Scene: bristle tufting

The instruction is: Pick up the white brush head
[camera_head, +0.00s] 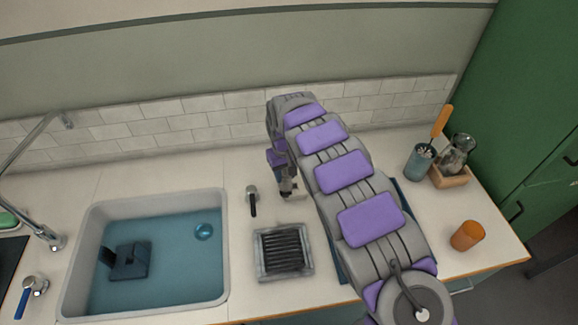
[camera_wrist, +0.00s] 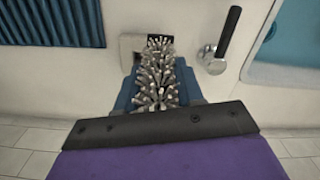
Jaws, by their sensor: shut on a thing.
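The white brush head (camera_wrist: 158,72), with a dense tuft of pale grey-white bristles, shows in the wrist view between the blue fingers of my gripper (camera_wrist: 160,92). My gripper is shut on it, and the fingers and bristles hide its body. In the head view my gripper (camera_head: 288,187) points down over the counter between the sink and my arm. A small pale block (camera_head: 298,196) shows at its tip; whether this is part of the brush head I cannot tell.
A black-handled tap (camera_head: 252,198) stands left of my gripper. The sink (camera_head: 88,240) holds a dark blue object (camera_head: 130,261). A ribbed tray (camera_head: 284,252) lies in front. At right are a teal cup (camera_head: 419,163), a glass jar (camera_head: 457,156) and an orange cup (camera_head: 467,236).

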